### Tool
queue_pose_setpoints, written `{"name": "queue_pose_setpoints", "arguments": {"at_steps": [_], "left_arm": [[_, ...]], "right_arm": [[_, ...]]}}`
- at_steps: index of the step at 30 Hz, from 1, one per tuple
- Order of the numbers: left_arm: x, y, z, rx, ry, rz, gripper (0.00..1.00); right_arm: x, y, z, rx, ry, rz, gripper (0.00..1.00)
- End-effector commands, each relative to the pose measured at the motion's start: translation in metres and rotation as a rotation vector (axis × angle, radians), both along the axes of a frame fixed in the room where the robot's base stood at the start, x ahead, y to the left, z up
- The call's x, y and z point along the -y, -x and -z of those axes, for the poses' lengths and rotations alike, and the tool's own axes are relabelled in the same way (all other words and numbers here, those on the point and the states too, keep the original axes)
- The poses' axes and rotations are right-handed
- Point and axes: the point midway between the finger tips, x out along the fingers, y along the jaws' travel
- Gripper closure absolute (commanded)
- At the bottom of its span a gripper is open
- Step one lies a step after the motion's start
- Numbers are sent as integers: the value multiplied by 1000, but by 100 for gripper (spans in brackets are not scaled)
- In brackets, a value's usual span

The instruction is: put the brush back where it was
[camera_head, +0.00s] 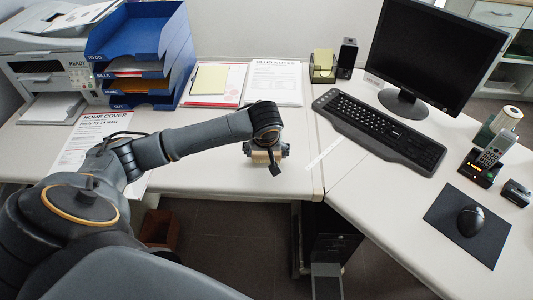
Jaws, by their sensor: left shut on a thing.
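My left arm reaches in from the left across the white desk (210,165). My left gripper (272,165) points down near the desk's front edge, left of the corner seam. It is shut on a small tan, wood-coloured thing, the brush (259,158). Only a little of the brush shows, as the wrist and fingers cover most of it. I cannot tell whether the brush touches the desk. My right gripper is not in view.
Behind are a blue letter tray (135,35), a printer (50,60), a clipboard (212,85) and papers (275,82). To the right are a keyboard (380,125), monitor (435,45), phone (492,155) and mouse (470,220). Desk around the gripper is mostly clear.

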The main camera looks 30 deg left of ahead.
Motion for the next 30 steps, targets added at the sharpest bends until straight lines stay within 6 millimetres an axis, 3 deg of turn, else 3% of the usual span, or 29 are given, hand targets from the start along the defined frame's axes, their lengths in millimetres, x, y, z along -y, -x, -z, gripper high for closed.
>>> {"name": "queue_pose_setpoints", "arguments": {"at_steps": [11, 12, 15, 26, 30], "left_arm": [[0, 0, 7, 1, 0, -1, 41], [0, 0, 8, 1, 0, -1, 14], [0, 0, 8, 2, -1, -1, 0], [0, 0, 7, 2, 0, -1, 0], [2, 3, -6, 2, 0, 2, 0]], "right_arm": [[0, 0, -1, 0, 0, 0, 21], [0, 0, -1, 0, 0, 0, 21], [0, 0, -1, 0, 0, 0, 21], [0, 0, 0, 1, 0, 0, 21], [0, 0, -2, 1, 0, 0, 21]]}}
